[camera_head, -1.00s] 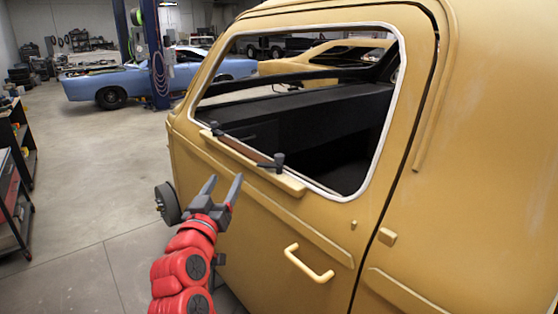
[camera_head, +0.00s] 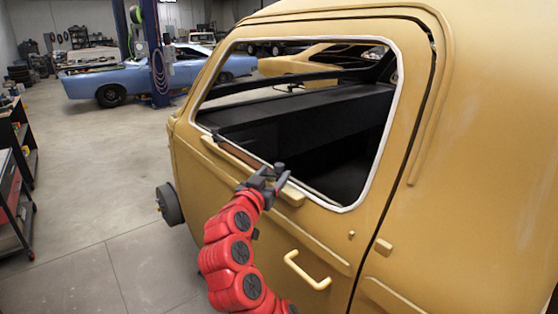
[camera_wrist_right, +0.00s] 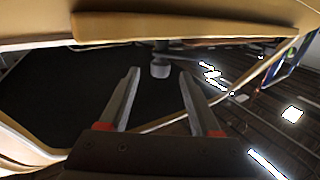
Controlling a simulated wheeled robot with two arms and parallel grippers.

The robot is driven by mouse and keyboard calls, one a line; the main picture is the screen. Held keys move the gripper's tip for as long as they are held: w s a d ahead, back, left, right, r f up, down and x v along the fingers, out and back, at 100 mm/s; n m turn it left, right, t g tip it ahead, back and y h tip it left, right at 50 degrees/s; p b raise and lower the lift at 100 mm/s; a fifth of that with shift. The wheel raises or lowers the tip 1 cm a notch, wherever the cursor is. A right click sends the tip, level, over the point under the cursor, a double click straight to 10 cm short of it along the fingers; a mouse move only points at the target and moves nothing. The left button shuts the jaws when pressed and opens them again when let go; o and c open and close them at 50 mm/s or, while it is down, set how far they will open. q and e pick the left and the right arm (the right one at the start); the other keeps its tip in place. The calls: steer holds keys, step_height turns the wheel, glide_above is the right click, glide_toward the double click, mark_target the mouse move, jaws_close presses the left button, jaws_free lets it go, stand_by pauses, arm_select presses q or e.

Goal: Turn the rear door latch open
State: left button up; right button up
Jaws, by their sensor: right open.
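The yellow door (camera_head: 215,190) has a wooden ledge (camera_head: 292,195) below its open window, with two dark latches. The nearer latch (camera_head: 279,167) is partly hidden behind my right gripper (camera_head: 268,176). The farther latch (camera_head: 217,134) stands at the other end of the ledge. In the right wrist view, my right gripper (camera_wrist_right: 158,74) is open, and the nearer latch's grey knob (camera_wrist_right: 160,69) lies between the fingertips or just beyond them; contact cannot be told. My left gripper is out of view.
A yellow door handle (camera_head: 307,270) sticks out below the ledge, right of my arm. The window frame (camera_head: 365,190) borders a dark interior. Concrete floor (camera_head: 90,190) is open at left. Shelving (camera_head: 15,140) stands at the left edge.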

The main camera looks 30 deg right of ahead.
mark_target(278, 170)
steer(key=shift+p+x, duration=0.55)
steer(key=shift+x, duration=1.7)
jaws_close()
